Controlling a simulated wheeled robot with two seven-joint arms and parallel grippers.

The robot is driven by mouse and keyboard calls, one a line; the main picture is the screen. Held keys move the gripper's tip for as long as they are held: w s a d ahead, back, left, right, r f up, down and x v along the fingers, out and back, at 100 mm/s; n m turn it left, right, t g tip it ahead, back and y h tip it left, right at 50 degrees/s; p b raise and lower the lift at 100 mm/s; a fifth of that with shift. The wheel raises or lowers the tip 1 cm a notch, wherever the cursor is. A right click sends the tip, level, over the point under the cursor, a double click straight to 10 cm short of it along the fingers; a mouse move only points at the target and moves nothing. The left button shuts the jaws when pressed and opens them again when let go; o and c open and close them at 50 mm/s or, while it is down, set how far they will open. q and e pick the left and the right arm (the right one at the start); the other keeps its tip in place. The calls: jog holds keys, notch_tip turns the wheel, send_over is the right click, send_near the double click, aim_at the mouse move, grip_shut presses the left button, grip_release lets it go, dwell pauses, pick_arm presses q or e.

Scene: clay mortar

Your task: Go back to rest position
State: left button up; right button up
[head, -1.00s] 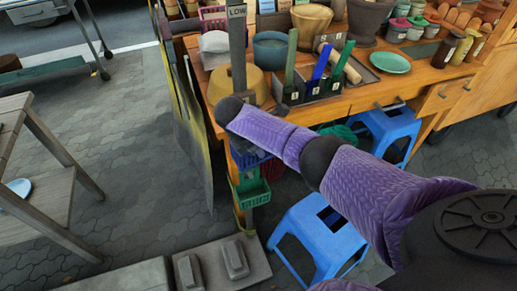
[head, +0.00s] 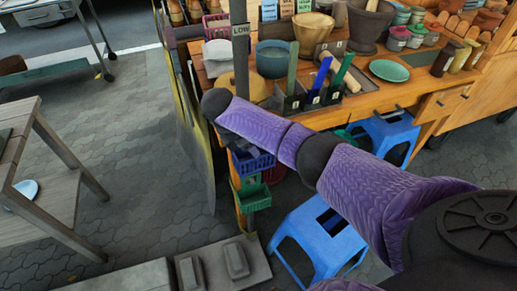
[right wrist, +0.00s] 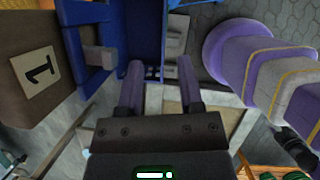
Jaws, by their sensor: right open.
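My right arm, in purple padding, reaches in from the lower right in the head view, in front of the workbench's near left corner. My right gripper (head: 238,138) is mostly hidden below the forearm there. In the right wrist view my right gripper (right wrist: 160,68) is open, with its two fingers apart and nothing held between them. A blue basket (right wrist: 140,35) is just beyond the fingertips in that view. It also shows in the head view (head: 254,165), on the bench's side. A dark mortar (head: 369,22) stands at the back of the bench. My left gripper is out of view.
The wooden workbench (head: 425,115) holds pots, a green plate (head: 389,70) and a tool holder (head: 312,100). A green basket (head: 252,197) hangs below the blue one. Blue stools (head: 318,240) stand in front. A grey table (head: 50,190) is at left. Paved floor between is clear.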

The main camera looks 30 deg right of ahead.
jog(key=s+a+f+m+t+y, duration=0.1)
jog(key=s+a+f+m+y, duration=0.35)
jog(key=s+a, duration=0.65)
jog(key=s+d+r+m+t, duration=0.1)
jog(key=s+r+m+t, duration=0.15)
jog(key=s+m, duration=1.05)
jog(key=s+d+f+n+g, duration=0.1)
jog(key=s+f, duration=0.2)
jog(key=f, duration=0.7)
jog(key=s+f+n+g, duration=0.1)
jog(key=s+f, duration=0.2)
jog(key=f, duration=0.6)
jog(key=s+d+f+g, duration=0.1)
jog(key=s+d+f, duration=0.2)
jog(key=s+f, duration=0.5)
jog(key=s, duration=0.4)
jog(key=shift+f+p, duration=0.4)
